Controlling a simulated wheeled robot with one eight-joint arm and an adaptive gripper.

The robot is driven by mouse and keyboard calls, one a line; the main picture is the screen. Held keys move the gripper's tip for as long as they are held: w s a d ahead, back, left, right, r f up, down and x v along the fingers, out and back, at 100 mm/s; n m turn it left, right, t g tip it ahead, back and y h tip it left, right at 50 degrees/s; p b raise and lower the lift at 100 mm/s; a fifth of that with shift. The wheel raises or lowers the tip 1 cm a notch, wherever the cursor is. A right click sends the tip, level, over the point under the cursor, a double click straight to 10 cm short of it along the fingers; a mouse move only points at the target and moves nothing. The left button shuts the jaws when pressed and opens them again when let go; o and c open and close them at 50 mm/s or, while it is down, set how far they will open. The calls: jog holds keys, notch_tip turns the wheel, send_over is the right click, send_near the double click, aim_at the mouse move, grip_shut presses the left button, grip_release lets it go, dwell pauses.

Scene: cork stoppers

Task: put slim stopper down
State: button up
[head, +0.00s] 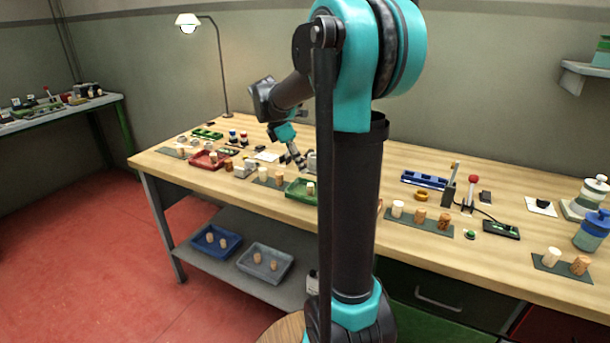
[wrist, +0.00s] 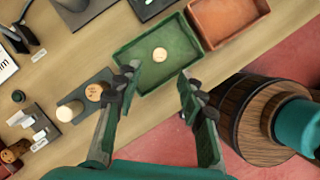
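A pale cork stopper (head: 310,188) stands in the green tray (head: 289,194), near the table's front edge. In the wrist view the stopper (wrist: 160,54) is seen from above inside the green tray (wrist: 150,88), apart from the tray walls. My gripper (head: 298,163) is over the tray. In the wrist view my gripper (wrist: 158,76) is open, with its fingertips wide apart and nothing between them; the stopper shows just beyond them, touching neither finger. From these views I cannot tell how slim this stopper is against the others.
A dark mat with two stoppers (wrist: 78,102) lies beside the green tray. A red tray (wrist: 222,22) is on its other side in the wrist view. Another mat holds several stoppers (head: 420,216) at right. Blue (head: 232,248) and grey trays (head: 282,266) sit on the lower shelf.

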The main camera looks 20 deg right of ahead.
jog(key=s+a+f+m, duration=0.1)
jog(key=s+f+m, duration=0.1)
jog(key=s, duration=0.1)
jog(key=s+a+f+m+t+y, duration=0.1)
jog(key=s+f+m, duration=0.1)
jog(key=s+m, duration=0.1)
jog(key=s+a+f+m+t+y, duration=0.1)
jog(key=s+f+m, duration=0.2)
jog(key=s, duration=0.1)
jog(key=shift+s+a, duration=0.1)
jog(key=shift+s, duration=0.1)
jog(key=s+a+f+m+t+y, duration=0.2)
jog(key=s+a+f+m, duration=0.1)
jog(key=s+f+m, duration=0.7)
jog(key=shift+s+a, duration=0.2)
jog(key=shift+s, duration=0.95)
